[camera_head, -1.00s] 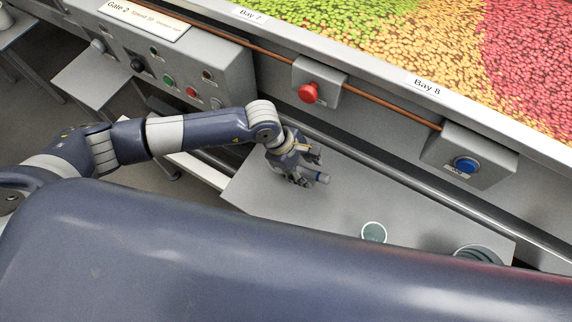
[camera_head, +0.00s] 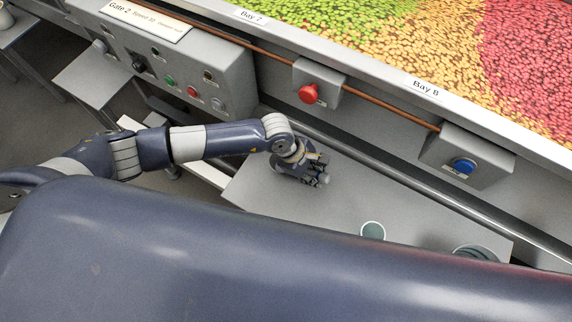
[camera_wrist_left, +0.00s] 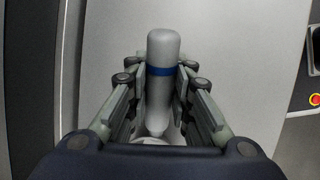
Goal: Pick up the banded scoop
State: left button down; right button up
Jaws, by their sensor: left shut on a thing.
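The banded scoop (camera_wrist_left: 164,50) shows in the left wrist view as a light grey rounded handle with a dark blue band, running between the fingers. Its lower end is hidden by the gripper. My left gripper (camera_wrist_left: 160,84) is shut on the handle, with finger pads on both sides near the band. In the head view my left gripper (camera_head: 318,174) is over the left part of the grey shelf (camera_head: 345,195), and the scoop is mostly hidden there. Whether it touches the shelf I cannot tell. My right gripper is not in view.
A round pale-rimmed cup (camera_head: 373,230) and a larger round container (camera_head: 474,252) stand on the shelf to the right. Behind are a red button box (camera_head: 316,85), a blue button box (camera_head: 467,155) and the candy trough (camera_head: 440,50). My body covers the foreground.

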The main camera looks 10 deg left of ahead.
pick_arm(q)
jog(key=shift+r, duration=0.15)
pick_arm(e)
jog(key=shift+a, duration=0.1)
pick_arm(q)
jog(key=shift+r, duration=0.55)
notch_tip(320, 180, up, 2)
jog(key=shift+r+b, duration=0.1)
jog(key=shift+b, duration=0.35)
jog(key=s+a+b, duration=0.1)
jog(key=s+a, duration=0.2)
jog(key=a, duration=0.4)
jog(key=s+a+r+b, duration=0.1)
jog(key=s+a+b, duration=0.1)
jog(key=s+a, duration=0.2)
jog(key=shift+s+a+r, duration=0.2)
jog(key=shift+s+a, duration=0.05)
jog(key=shift+a, duration=1.3)
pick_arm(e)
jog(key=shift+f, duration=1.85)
